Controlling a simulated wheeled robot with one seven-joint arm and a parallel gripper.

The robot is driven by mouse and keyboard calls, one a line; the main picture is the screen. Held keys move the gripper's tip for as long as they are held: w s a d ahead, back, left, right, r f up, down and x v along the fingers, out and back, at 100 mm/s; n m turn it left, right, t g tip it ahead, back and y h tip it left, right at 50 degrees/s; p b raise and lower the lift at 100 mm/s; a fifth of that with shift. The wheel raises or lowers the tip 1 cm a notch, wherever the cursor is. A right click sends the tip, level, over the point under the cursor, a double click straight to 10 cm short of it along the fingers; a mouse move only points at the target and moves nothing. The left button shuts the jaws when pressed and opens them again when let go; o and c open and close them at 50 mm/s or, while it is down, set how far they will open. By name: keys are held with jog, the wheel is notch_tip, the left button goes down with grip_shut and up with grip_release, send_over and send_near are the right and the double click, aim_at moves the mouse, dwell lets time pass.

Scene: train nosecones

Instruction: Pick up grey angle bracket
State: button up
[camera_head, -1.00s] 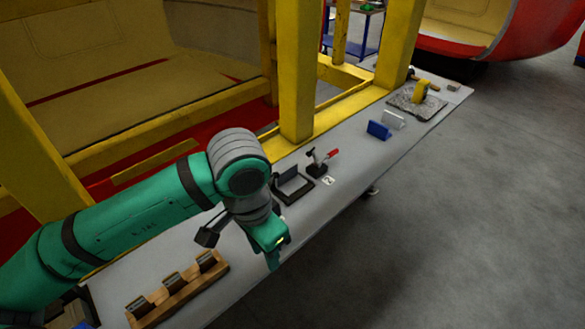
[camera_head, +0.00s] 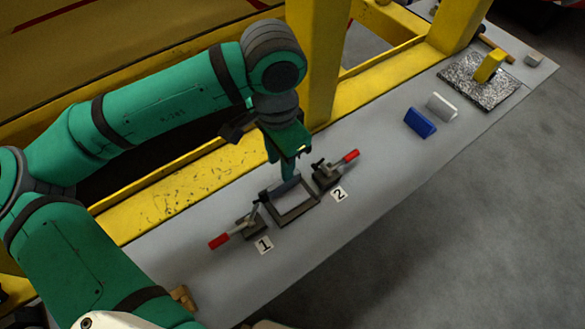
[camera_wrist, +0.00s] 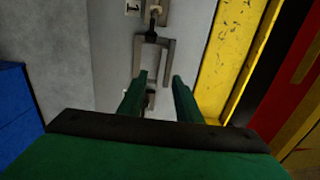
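A light grey angle bracket (camera_head: 441,106) stands on the grey table, just behind a blue angle bracket (camera_head: 420,122). A darker grey upright plate (camera_head: 286,188) sits in a dark square frame (camera_head: 297,211) between two toggle clamps; whether it is an angle bracket is unclear. My gripper (camera_head: 289,173) points down over the back of this frame, left of the light grey bracket. In the wrist view my gripper (camera_wrist: 160,76) has its fingers apart, with the frame (camera_wrist: 169,52) beyond the tips. The gap between the fingers looks empty. Contact with the plate cannot be told.
Red-handled clamps stand beside labels 1 (camera_head: 264,246) and 2 (camera_head: 338,194). A yellow post (camera_head: 316,55) rises behind the table. A speckled plate (camera_head: 470,88) bears a yellow block (camera_head: 489,66). The table front at right is clear. The wrist view shows a blue object (camera_wrist: 15,110).

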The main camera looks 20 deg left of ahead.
aim_at(282, 182)
jog(key=f, duration=0.6)
jog(key=shift+w, duration=0.3)
jog(key=shift+s+a+f, duration=0.1)
jog(key=shift+a+f, duration=0.05)
jog(key=shift+f, duration=2.2)
grip_shut()
